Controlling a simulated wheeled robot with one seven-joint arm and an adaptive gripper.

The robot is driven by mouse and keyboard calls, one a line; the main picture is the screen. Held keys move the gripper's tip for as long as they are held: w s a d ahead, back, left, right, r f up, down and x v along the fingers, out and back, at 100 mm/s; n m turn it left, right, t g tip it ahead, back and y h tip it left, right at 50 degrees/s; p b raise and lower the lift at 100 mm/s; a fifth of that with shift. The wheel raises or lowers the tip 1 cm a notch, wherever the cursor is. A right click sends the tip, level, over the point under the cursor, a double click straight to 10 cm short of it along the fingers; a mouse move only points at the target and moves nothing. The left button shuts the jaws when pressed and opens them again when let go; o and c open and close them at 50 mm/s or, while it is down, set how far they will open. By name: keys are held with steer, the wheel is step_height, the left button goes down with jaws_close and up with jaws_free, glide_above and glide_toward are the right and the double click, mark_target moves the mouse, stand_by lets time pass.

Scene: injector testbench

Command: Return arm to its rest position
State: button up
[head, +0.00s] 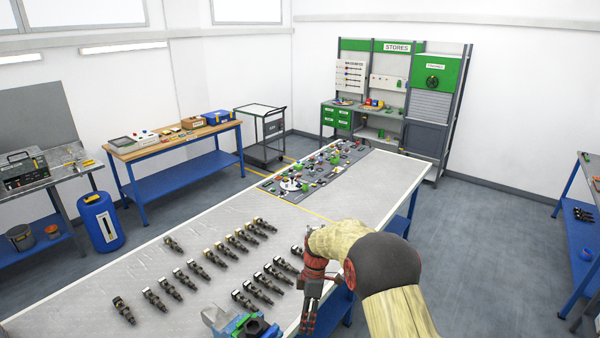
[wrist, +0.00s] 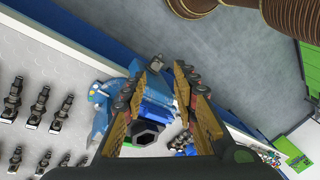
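My gripper (head: 309,325) hangs fingers-down at the right edge of the long grey-topped table (head: 150,262), just right of the blue vise (head: 217,318). In the wrist view, its two fingers (wrist: 158,78) stand apart with a gap between them, and I see nothing gripped. The vise also shows in the wrist view (wrist: 110,100), partly hidden behind the fingers, with a black hexagonal opening and a green part by it. My arm is bent at the elbow, over the table's right edge.
Several dark injectors (head: 184,279) lie in rows on the table left of my gripper. A dark mat (head: 308,172) with small parts covers the far end. A blue-framed bench (head: 590,215) stands far right. The floor (head: 480,250) between is clear.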

steer(key=s+d+r+m+t+b, duration=0.1)
steer(key=s+d+r+m+b, duration=0.15)
steer(key=s+m, duration=0.25)
steer(key=s+d+r+m+t+h+b, duration=0.1)
steer(key=s+d+r+m+b, duration=0.1)
steer(key=s+d+m+b, duration=0.25)
steer(key=s+d+r+m+t+b, duration=0.1)
steer(key=s+d+r+m+b, duration=0.15)
steer(key=s+m, duration=0.3)
steer(key=s+d+f+m+t+b, duration=0.1)
steer(key=s+d+f+t+b, duration=0.1)
steer(key=s+b, duration=0.7)
steer(key=s+d+f+m+t+b, duration=0.2)
steer(key=s+d+t+b, duration=0.2)
steer(key=s+b, duration=0.5)
steer(key=shift+d+m+h, duration=0.3)
steer(key=shift+d, duration=0.55)
